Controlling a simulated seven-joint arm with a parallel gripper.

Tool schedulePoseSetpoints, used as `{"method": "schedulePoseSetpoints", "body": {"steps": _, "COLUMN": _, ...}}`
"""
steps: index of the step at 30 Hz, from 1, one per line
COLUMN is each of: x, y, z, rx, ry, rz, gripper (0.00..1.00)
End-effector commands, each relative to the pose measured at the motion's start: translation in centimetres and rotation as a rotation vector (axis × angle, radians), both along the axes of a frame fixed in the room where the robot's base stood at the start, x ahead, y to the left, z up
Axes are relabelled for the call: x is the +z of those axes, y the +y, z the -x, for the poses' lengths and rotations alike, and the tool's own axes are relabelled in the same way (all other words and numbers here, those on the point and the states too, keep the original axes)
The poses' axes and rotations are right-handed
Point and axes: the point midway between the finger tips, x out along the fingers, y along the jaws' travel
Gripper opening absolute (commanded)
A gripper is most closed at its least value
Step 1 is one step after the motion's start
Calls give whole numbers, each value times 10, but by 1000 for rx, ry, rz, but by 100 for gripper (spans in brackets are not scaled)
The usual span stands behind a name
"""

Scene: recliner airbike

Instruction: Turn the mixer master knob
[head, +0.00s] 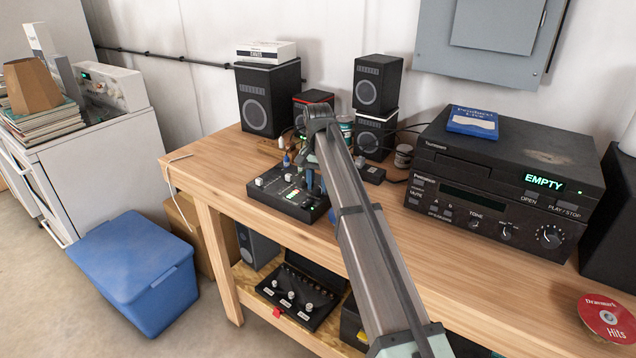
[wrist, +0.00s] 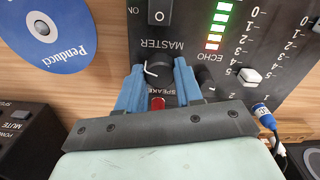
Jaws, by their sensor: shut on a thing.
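The mixer (head: 268,190) is a black box with sliders and lit green lights, near the left end of the wooden bench. In the wrist view its panel (wrist: 208,62) appears upside down, with the label MASTER beside a black round knob (wrist: 158,70) with a white pointer line. My gripper (wrist: 159,80) has its two blue fingers on either side of this master knob, shut on it. In the head view my gripper (head: 310,178) reaches down over the mixer, and my arm hides part of it and the knob.
An ECHO slider (wrist: 249,76) and a power switch (wrist: 160,12) are close to the knob. Speakers (head: 268,98) stand behind the mixer. A CD player (head: 495,165) is on the right. A disc labelled Penducci (wrist: 42,30) lies beside the mixer.

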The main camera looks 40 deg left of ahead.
Motion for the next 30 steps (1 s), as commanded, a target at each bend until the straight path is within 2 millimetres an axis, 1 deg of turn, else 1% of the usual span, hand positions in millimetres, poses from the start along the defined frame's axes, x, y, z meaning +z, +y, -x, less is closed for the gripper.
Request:
{"method": "schedulePoseSetpoints", "body": {"steps": 18, "x": 0, "y": 0, "z": 0, "rx": 520, "ry": 1, "rz": 1, "gripper": 5}}
{"method": "schedulePoseSetpoints", "body": {"steps": 24, "x": 0, "y": -1, "z": 0, "rx": 641, "ry": 1, "rz": 1, "gripper": 5}}
{"method": "schedulePoseSetpoints", "body": {"steps": 30, "x": 0, "y": -1, "z": 0, "rx": 713, "ry": 1, "rz": 1, "gripper": 5}}
